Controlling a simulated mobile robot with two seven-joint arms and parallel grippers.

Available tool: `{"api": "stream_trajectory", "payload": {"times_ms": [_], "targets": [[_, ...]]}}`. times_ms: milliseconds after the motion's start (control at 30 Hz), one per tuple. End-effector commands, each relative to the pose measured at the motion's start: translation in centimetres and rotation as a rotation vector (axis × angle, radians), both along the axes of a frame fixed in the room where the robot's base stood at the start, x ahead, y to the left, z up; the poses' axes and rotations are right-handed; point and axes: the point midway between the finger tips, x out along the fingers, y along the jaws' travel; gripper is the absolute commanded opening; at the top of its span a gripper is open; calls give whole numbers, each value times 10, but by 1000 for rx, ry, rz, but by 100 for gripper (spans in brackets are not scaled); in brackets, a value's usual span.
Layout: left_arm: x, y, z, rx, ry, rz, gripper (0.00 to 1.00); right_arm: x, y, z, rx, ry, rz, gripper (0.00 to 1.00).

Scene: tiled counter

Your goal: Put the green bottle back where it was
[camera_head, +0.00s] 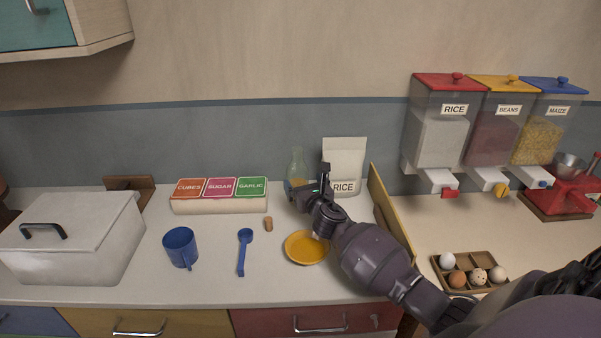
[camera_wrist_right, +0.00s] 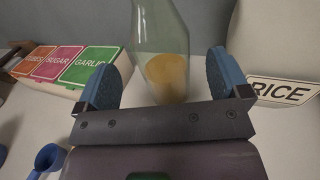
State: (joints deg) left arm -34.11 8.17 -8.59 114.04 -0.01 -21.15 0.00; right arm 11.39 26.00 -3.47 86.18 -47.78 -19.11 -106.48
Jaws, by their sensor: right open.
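The green bottle (camera_head: 297,163) is see-through glass with some yellow-brown content at its bottom. It stands upright at the back of the counter, left of the rice bag. In the right wrist view the bottle (camera_wrist_right: 160,38) is between the two blue finger pads of my right gripper (camera_wrist_right: 164,75), with a gap showing on each side. In the head view my right gripper (camera_head: 308,190) is at the bottle's lower part and hides some of it. The gripper is open. My left gripper is not in view.
The white RICE bag (camera_head: 345,158) stands close right of the bottle, the label box (camera_head: 220,204) left of it. A cork (camera_head: 268,223), blue scoop (camera_head: 244,250), blue mug (camera_head: 180,246) and yellow plate (camera_head: 306,248) lie in front. A wooden board (camera_head: 391,213) stands at right.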

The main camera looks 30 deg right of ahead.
Motion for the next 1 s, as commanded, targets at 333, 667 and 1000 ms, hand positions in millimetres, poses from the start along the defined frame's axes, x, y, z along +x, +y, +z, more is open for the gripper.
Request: {"api": "stream_trajectory", "payload": {"times_ms": [333,667,1000], "targets": [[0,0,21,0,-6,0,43,-51,12,1,1,0,-1,94],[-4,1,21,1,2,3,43,-63,15,0,0,-1,-1,94],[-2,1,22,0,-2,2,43,-63,15,0,0,0,-1,94]]}}
